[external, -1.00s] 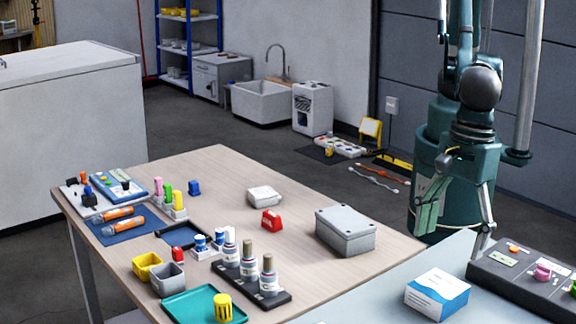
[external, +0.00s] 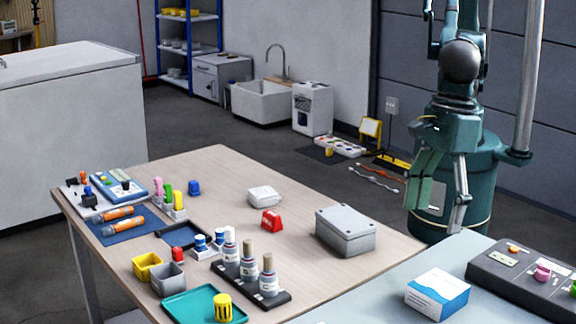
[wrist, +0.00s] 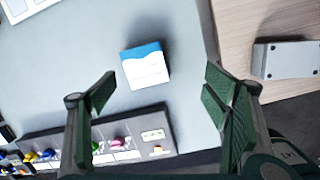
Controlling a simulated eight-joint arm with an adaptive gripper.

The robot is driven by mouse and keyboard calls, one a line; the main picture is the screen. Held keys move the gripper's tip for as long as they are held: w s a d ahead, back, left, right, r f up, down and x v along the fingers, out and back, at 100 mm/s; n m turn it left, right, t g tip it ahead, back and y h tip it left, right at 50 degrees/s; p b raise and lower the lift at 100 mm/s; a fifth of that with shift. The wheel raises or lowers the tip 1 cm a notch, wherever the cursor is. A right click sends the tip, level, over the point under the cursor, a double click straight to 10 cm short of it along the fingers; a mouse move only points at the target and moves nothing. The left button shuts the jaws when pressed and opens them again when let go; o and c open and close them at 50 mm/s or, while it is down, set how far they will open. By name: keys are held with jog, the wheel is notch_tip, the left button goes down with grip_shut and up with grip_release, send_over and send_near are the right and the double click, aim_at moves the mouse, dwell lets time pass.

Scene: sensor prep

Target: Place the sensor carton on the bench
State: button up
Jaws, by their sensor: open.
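The sensor carton, a white box with a blue band (external: 437,294), sits upright on the pale grey worktop (external: 385,304). In the wrist view the carton (wrist: 146,66) lies on that surface, between and beyond my fingers. My gripper (external: 436,212) is open and empty, held above and behind the carton in the external view. Its green-padded fingers (wrist: 160,92) stand wide apart at either side of the wrist view. The wooden bench (external: 300,192) adjoins the grey worktop on the left in the external view.
A grey lidded box (external: 345,230) stands on the bench's right part, with a red item (external: 271,221) and a bottle rack (external: 250,282) nearby. A dark grey panel (external: 525,275) is right of the carton. The bench's back middle has free room.

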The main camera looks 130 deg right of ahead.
jog(key=s+d+r+m+t, duration=0.1)
jog(key=s+d+r+m, duration=0.2)
jog(key=d+r+m, duration=0.65)
jog(key=s+d+r+m+t, duration=0.2)
jog(key=s+d+r+m, duration=0.3)
jog(key=d, duration=0.7)
jog(key=s+d+r+m+t, duration=0.1)
jog(key=s+d+m+t, duration=0.1)
jog(key=s+d+m, duration=0.8)
jog(key=d+m, duration=0.5)
jog(key=m, duration=0.3)
jog(key=shift+s+r, duration=0.25)
jog(key=shift+s, duration=0.05)
jog(key=shift+o, duration=0.6)
